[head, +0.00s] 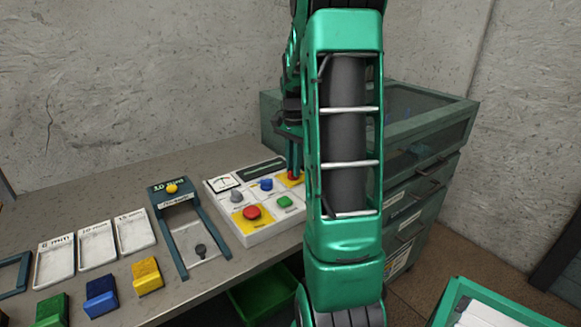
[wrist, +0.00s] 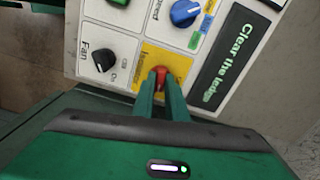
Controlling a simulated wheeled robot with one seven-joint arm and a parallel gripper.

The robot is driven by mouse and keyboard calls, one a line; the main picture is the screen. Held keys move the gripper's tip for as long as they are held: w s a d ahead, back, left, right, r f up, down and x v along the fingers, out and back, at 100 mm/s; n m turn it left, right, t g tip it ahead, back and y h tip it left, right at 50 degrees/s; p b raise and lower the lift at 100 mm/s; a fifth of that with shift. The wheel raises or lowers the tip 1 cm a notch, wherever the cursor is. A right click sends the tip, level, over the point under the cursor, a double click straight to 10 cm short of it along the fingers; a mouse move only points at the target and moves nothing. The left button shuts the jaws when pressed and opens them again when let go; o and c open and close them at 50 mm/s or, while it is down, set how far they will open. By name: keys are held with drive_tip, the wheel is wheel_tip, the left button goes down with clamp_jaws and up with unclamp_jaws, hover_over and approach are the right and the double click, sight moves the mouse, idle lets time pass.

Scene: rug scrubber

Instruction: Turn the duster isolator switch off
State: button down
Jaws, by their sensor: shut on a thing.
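The control panel (head: 262,227) is a pale sloped box on the bench. Its red isolator switch (head: 293,176) sits on a yellow plate at the right; the wrist view shows this red knob (wrist: 160,74) close up, its plate lettering partly covered. My gripper (wrist: 160,88) has its two green fingers shut on the red knob from either side. In the head view my gripper (head: 294,163) reaches down onto it, partly behind my arm. The switch's exact setting cannot be told.
Beside the switch are a black fan knob (wrist: 103,59) and a blue speed knob (wrist: 185,12). A red button (head: 252,212) and a green button (head: 284,201) lie nearer the panel front. A grey-green cabinet (head: 430,130) stands right.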

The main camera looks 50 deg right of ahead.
drive_tip(key=n, duration=0.4)
drive_tip(key=shift+w+r+n, duration=0.1)
drive_tip(key=shift+w+n, duration=0.05)
drive_tip(key=shift+n, duration=0.15)
drive_tip(key=n, duration=0.3)
drive_tip(key=shift+n, duration=0.4)
drive_tip(key=n, duration=0.4)
drive_tip(key=shift+w, duration=0.1)
drive_tip(key=shift+n, duration=1.7)
drive_tip(key=c, duration=1.8)
unclamp_jaws()
drive_tip(key=shift+o, duration=0.2)
